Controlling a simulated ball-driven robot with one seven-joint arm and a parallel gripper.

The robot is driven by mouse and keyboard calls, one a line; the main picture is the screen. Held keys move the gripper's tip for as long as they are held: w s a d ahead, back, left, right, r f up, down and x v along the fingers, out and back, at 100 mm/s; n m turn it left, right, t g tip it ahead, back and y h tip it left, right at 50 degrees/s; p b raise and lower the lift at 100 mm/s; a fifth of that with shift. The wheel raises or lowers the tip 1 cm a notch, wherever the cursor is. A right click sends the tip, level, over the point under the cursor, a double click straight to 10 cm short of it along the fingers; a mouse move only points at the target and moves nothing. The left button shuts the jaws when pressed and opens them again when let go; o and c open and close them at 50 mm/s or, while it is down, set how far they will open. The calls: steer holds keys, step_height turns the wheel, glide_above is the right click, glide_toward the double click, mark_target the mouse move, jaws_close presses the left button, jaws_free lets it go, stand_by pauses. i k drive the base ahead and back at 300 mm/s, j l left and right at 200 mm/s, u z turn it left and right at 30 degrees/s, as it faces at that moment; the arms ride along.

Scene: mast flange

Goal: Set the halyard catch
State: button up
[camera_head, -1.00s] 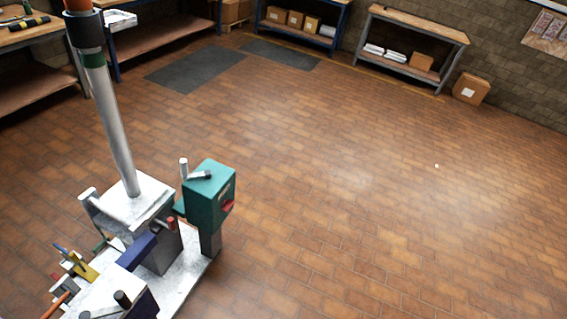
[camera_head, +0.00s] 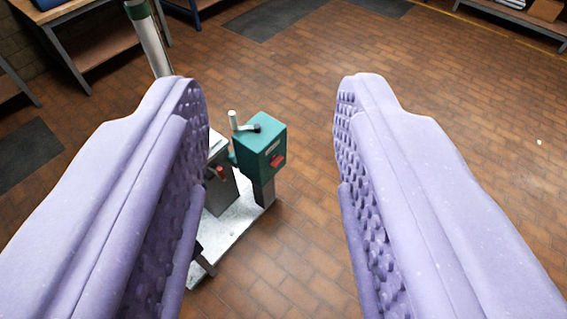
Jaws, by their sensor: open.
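My gripper (camera_head: 270,85) shows as two lilac, studded fingers, wide apart with nothing between them. Beyond and below them, in the gap, stands a teal box (camera_head: 262,146) on a grey post. It has a crank with an upright pale handle (camera_head: 233,121) on top and a red part (camera_head: 277,161) on its front. A small red-tipped peg (camera_head: 220,173) shows left of the box, next to the left finger. The grey mast (camera_head: 150,45) rises behind the left finger. I cannot tell which part is the halyard catch; the left finger hides much of the fixture.
The fixture's white base plate (camera_head: 238,228) lies on the brown tiled floor. Workbenches (camera_head: 95,50) stand along the back left, and a low shelf (camera_head: 500,22) stands at the back right. Dark mats (camera_head: 292,18) lie on the floor. The floor right of the fixture is clear.

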mark_target(275, 159)
steer(key=i, duration=0.75)
steer(key=i+j+z, duration=0.1)
steer(key=i, duration=0.65)
steer(key=i+j, duration=0.1)
steer(key=i, duration=0.65)
